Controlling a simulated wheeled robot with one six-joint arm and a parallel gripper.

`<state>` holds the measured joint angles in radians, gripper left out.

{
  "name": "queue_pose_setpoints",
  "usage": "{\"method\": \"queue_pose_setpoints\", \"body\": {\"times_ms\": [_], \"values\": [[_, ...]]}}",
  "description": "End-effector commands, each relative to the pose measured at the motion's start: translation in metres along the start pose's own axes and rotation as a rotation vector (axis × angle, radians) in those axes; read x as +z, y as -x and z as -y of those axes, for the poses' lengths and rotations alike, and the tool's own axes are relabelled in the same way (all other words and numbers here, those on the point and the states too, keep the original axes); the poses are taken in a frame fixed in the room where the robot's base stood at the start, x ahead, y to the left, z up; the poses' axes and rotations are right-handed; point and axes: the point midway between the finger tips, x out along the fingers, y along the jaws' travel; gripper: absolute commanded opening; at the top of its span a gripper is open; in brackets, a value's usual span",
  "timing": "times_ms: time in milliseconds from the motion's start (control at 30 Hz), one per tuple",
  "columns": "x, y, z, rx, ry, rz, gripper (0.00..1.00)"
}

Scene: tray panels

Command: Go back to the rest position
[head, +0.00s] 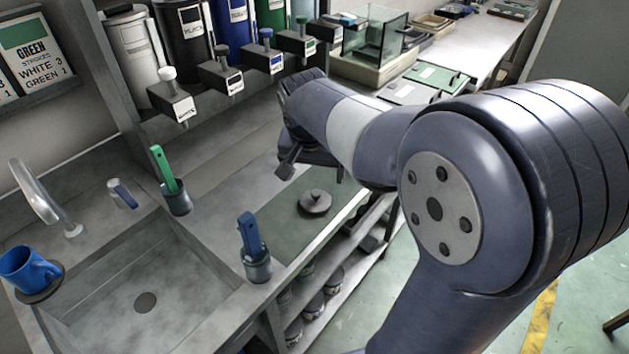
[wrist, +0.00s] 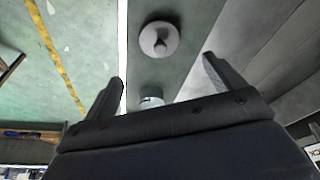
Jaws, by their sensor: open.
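My gripper (wrist: 163,88) is open in the wrist view, its two dark fingers spread apart with nothing between them. In the head view my gripper (head: 287,165) is partly hidden by my arm and hangs above the counter. A round grey lid-like disc with a knob (head: 315,202) lies on the dark green counter panel (head: 285,228), below and a little to the right of the gripper. The same disc (wrist: 159,39) shows beyond the fingertips in the wrist view, apart from them.
A sink (head: 150,262) with a tap (head: 45,195) and a blue mug (head: 28,270) are at the left. Cups hold a green-handled tool (head: 165,170) and a blue-handled tool (head: 250,235). Labelled dispensers (head: 222,78) line the back. A glass tank (head: 375,38) stands beyond my arm.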

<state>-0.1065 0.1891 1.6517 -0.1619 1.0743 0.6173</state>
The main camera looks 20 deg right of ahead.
Motion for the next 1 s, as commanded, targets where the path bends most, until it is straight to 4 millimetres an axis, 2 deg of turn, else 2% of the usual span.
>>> {"method": "queue_pose_setpoints", "body": {"times_ms": [100, 200, 567, 767, 1000], "values": [[0.0, 0.013, 0.0, -0.001, 0.0, -0.002, 0.89], [0.0, 0.017, 0.0, 0.0, 0.0, 0.0, 0.89], [0.0, 0.017, 0.0, 0.0, -0.001, 0.001, 0.89], [0.001, -0.002, 0.0, 0.003, 0.0, 0.005, 0.89], [0.001, -0.049, -0.001, 0.003, -0.001, 0.006, 0.89]]}}
